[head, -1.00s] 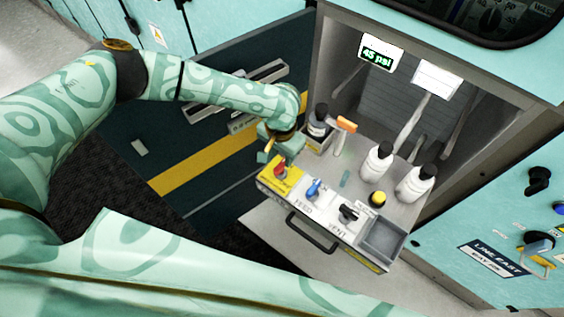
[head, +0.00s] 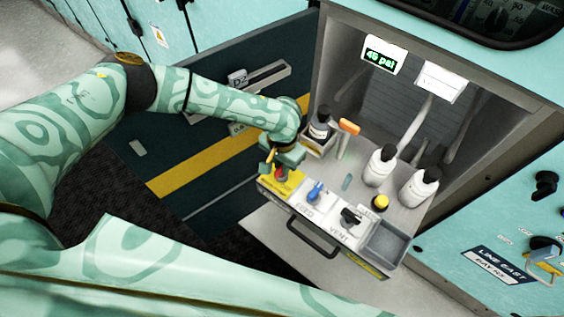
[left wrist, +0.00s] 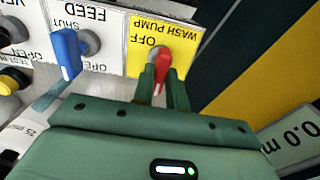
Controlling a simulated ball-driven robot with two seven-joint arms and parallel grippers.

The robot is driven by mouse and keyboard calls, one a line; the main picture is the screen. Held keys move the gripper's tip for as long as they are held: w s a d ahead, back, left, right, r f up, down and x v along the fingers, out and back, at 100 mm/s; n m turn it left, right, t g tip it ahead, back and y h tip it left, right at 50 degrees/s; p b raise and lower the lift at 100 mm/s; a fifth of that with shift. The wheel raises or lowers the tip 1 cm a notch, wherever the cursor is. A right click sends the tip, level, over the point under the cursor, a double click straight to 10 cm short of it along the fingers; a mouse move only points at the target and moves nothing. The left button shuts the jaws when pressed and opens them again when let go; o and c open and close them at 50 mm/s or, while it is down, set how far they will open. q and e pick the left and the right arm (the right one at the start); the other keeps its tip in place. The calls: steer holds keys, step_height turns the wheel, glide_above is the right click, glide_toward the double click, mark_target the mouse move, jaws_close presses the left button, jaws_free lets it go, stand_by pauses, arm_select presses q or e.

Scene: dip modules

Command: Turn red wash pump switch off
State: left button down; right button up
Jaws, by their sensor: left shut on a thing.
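The red wash pump switch (left wrist: 163,66) sits on a yellow plate (left wrist: 140,35) marked WASH PUMP and OFF, at the left end of the pull-out tray's front panel. In the left wrist view its red lever stands between the two green fingers of my left gripper (left wrist: 164,88), which is shut on it. In the head view the gripper (head: 271,168) covers most of the switch; only a little red (head: 280,173) shows. My right gripper is not in view.
Beside it are the blue FEED switch (head: 315,191) and the black VENT switch (head: 350,217). A dark bottle (head: 320,124), an orange-topped item (head: 349,127), two white bottles (head: 380,165) and a yellow button (head: 381,202) stand behind. A dark open door (head: 215,185) lies to the left.

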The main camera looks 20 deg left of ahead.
arm_select(q)
steer(key=shift+s+r+m+p, duration=0.15)
steer(key=shift+m+p, duration=0.7)
steer(key=shift+p, duration=1.25)
steer(key=shift+r+m+p, duration=0.2)
steer(key=shift+m+p, duration=0.65)
steer(key=shift+p, duration=1.2)
steer(key=shift+f+m+p, duration=0.15)
steer(key=shift+m+p, duration=0.15)
steer(key=shift+m, duration=0.1)
steer(key=shift+f+m, duration=0.2)
steer(key=shift+m, duration=0.8)
steer(key=m, duration=0.8)
steer(key=shift+d+m, duration=0.1)
steer(key=shift+m, duration=1.7)
